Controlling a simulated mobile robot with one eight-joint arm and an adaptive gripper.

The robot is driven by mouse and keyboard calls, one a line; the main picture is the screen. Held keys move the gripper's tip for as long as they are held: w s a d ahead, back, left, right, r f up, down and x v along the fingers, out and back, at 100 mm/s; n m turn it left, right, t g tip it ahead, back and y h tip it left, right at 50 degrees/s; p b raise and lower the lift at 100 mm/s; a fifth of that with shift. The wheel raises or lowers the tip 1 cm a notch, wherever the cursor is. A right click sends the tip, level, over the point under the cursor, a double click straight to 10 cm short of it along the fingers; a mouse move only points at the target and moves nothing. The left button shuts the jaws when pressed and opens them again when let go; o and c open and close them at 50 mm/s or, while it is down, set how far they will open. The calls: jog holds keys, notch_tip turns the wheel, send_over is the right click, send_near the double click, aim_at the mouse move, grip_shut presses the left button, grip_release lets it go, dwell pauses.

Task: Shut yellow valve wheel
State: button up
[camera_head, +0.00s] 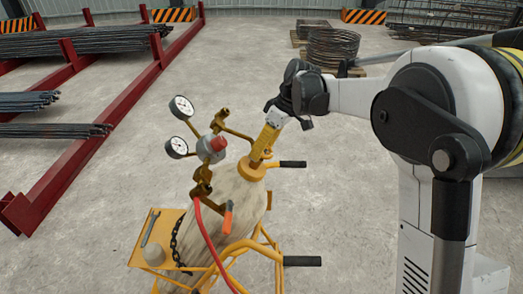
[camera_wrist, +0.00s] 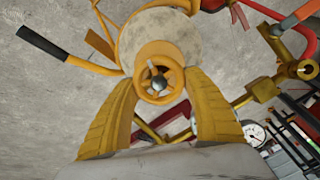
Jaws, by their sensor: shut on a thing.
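The yellow valve wheel (camera_wrist: 158,84) is a small spoked ring on top of the pale cylinder (camera_wrist: 160,35), near the middle of the wrist view. My gripper (camera_wrist: 160,82) has one yellow finger on each side of the wheel, closed on its rim. In the head view my gripper (camera_head: 257,158) points down at the top of the cylinder (camera_head: 232,200), just above its yellow collar (camera_head: 251,171). The fingers hide the wheel there. The cylinder stands tilted in a yellow cart (camera_head: 240,250).
Two gauges (camera_head: 181,107) (camera_head: 177,147) and a regulator with a red knob (camera_head: 218,144) sit left of my gripper. A red hose (camera_head: 205,235) hangs in front. Black cart handles (camera_head: 293,164) (camera_head: 302,261) stick out right.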

jog(key=m, duration=0.4)
jog(key=shift+w+d+m, duration=0.1)
jog(key=shift+m, duration=0.2)
jog(key=m, duration=0.3)
jog(key=shift+d+m+b, duration=0.1)
jog(key=shift+m+b, duration=0.2)
jog(key=shift+b, duration=0.1)
jog(key=m, duration=0.4)
jog(key=shift+w+d+f+y, duration=0.1)
jog(key=shift+y, duration=0.2)
jog(key=m, duration=0.4)
jog(key=shift+d+b, duration=0.1)
jog(key=shift+b, duration=0.25)
jog(key=m, duration=0.4)
jog(key=shift+f+m, duration=0.1)
jog(key=shift+m, duration=0.2)
jog(key=m, duration=0.3)
jog(key=shift+s+d+m+y+b, duration=0.2)
jog(key=shift+m+y+b, duration=0.1)
jog(key=shift+m, duration=0.1)
jog(key=m, duration=0.4)
jog(key=shift+s, duration=0.1)
jog(key=shift+s+m+t, duration=0.1)
jog(key=shift+m+t, duration=0.2)
jog(key=shift+m, duration=1.6)
